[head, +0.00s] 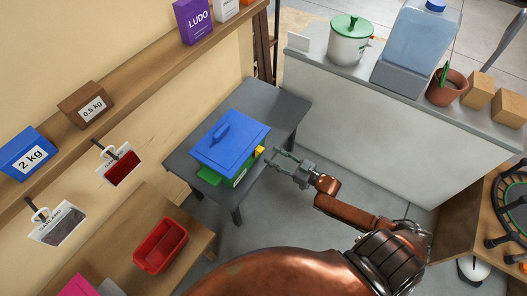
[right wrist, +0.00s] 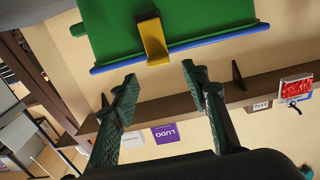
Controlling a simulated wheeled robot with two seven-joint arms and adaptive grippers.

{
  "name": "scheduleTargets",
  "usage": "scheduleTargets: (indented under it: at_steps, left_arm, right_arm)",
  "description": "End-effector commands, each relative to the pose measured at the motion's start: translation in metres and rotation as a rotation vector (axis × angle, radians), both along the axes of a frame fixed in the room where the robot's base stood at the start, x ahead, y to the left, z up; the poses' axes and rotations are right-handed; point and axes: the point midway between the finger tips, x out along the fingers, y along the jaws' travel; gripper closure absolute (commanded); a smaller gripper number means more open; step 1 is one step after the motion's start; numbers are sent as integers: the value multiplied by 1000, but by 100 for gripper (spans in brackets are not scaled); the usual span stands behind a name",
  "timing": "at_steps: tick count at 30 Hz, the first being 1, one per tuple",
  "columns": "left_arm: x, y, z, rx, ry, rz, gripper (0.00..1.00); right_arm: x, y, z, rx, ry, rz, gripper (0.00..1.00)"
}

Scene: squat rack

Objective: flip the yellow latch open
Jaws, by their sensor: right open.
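The yellow latch (head: 260,150) is on the right side of a green box (head: 240,178) with a blue lid (head: 229,143). The box stands on a grey table, with its lid on. In the right wrist view the yellow latch (right wrist: 152,40) lies against the green wall (right wrist: 200,22) and reaches the blue lid edge (right wrist: 210,40). My right gripper (head: 270,158) is open and empty, just right of the latch in the head view. In the right wrist view its two fingers (right wrist: 160,72) are apart, with the latch beyond their tips and no visible contact. My left gripper is not in view.
The grey table (head: 285,108) has bare room behind the box. A red bin (head: 160,245) sits on a wooden bench at lower left. A white counter (head: 355,110) with a pot (head: 350,45) and water jug stands at the right. Wall shelves run along the left.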

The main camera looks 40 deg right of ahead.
Motion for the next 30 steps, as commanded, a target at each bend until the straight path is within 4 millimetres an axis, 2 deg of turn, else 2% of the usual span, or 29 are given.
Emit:
scheduleTargets:
  at_steps: [6,12,21,30]
  left_arm:
    - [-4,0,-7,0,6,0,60]
    - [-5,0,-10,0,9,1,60]
    - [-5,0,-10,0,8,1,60]
    - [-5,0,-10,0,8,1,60]
  right_arm:
    - [33,14,-1,-1,-1,0,58]
    - [48,20,-2,-1,2,-1,58]
    - [51,20,-1,-2,2,-2,58]
    - [50,20,-1,-2,2,-2,78]
